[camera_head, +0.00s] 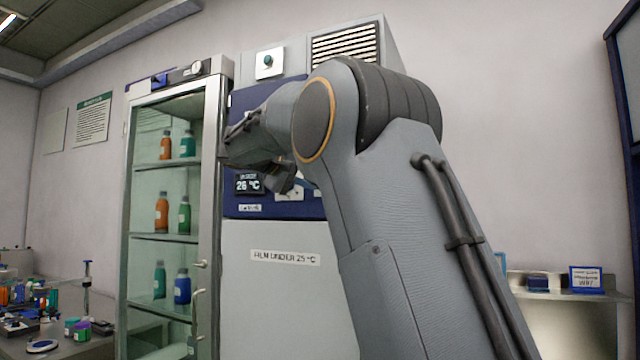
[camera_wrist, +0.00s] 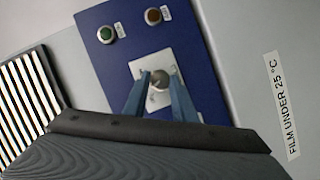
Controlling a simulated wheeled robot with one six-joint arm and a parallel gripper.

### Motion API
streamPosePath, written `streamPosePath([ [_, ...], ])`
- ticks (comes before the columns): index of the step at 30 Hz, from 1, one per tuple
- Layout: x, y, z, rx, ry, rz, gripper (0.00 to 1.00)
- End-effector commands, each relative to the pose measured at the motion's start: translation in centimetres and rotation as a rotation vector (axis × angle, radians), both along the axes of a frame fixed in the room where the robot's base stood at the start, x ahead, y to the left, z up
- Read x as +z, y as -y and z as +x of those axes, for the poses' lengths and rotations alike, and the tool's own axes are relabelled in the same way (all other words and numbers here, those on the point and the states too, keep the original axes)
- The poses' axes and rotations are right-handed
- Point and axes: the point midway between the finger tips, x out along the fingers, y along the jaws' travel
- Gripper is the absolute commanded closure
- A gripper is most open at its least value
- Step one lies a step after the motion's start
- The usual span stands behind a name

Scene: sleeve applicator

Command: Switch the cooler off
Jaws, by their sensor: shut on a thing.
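The cooler (camera_head: 270,285) is a tall grey cabinet with a dark blue control panel (camera_head: 246,208) and a label reading "FILM UNDER 25 °C". Its display (camera_head: 249,184) reads 26 °C. In the wrist view a round metal knob (camera_wrist: 160,77) sits on a white square plate (camera_wrist: 168,60) on the blue panel (camera_wrist: 112,62). My gripper (camera_wrist: 161,86) is shut on this knob, one blue finger at each side. In the head view my arm covers much of the panel, and the gripper (camera_head: 288,184) is partly hidden in front of it.
A green lamp (camera_wrist: 106,35) and a dark red lamp (camera_wrist: 153,16) are on the panel near the knob. A glass-door cabinet (camera_head: 215,150) with bottles stands close at the left. A white plate with a green button (camera_head: 268,61) is above the panel. A cluttered bench is at lower left.

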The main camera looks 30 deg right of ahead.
Motion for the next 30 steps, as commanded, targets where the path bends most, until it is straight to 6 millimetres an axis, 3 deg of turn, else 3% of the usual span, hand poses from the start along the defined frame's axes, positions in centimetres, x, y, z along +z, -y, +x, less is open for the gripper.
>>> streamPosePath([
  [15,-0.35,-0.13,0.13,0.002,-0.270,-0.211,0.98],
  [30,-0.35,-0.12,0.13,0.002,-0.325,-0.253,0.98],
])
